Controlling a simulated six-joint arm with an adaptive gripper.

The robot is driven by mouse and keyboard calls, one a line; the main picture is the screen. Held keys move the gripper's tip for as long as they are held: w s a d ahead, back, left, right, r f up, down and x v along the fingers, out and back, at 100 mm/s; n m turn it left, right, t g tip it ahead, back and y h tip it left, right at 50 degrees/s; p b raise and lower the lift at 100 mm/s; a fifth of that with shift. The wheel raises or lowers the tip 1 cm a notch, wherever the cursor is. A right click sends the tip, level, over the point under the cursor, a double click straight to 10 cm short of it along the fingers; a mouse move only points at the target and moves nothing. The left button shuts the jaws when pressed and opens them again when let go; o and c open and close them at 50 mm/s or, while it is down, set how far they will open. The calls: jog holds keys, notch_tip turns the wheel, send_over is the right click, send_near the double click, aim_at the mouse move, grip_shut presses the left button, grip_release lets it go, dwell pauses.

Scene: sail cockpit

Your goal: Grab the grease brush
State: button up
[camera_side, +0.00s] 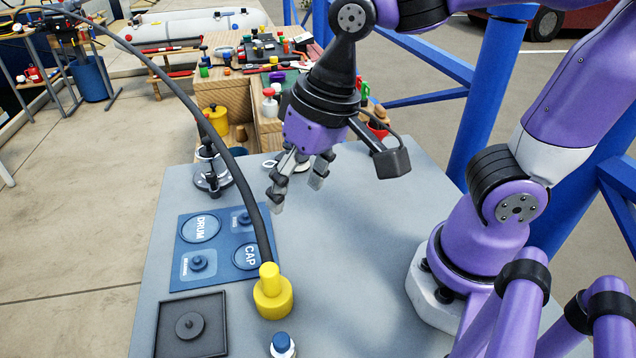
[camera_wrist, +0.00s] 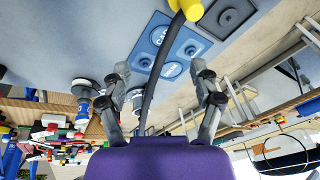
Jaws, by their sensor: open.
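I cannot pick out the grease brush for certain in either view. My gripper (camera_side: 297,192) is open above the far part of the grey table (camera_side: 345,270), its fingers pointing down and apart, with nothing between the tips. It also shows open in the wrist view (camera_wrist: 163,78). A black hose (camera_side: 240,180) runs down to a yellow fitting (camera_side: 272,292) on the table. In the wrist view the hose passes between the fingers in the picture; in the side view it is left of them. A small bottle with a blue cap (camera_side: 282,345) stands at the near edge, partly cut off.
A blue mat (camera_side: 182,262) with labelled places lies at the left, holding small dark parts. A black tray (camera_side: 170,340) is nearer. A dark metal post (camera_side: 212,180) stands at the far left corner. Wooden benches (camera_side: 240,105) with clutter stand behind. The table's middle is clear.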

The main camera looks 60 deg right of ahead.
aim_at(281, 338)
jog(key=s+a+f+g, duration=0.1)
jog(key=a, duration=0.2)
jog(key=s+a+f+m+g, duration=0.1)
jog(key=s+a+f, duration=0.1)
jog(key=a, duration=0.2)
jog(key=s+a+f+m+h, duration=0.1)
jog(key=a, duration=0.3)
jog(key=shift+s+f+g, duration=0.2)
jog(key=shift+g, duration=0.2)
jog(key=shift+m, duration=0.3)
jog(key=f, duration=0.4)
jog(key=shift+s+a+f, duration=0.1)
jog(key=shift+a+f, duration=0.1)
jog(key=shift+f, duration=0.2)
notch_tip(281, 338, down, 6)
jog(key=shift+a+r, duration=0.15)
jog(key=c, duration=1.1)
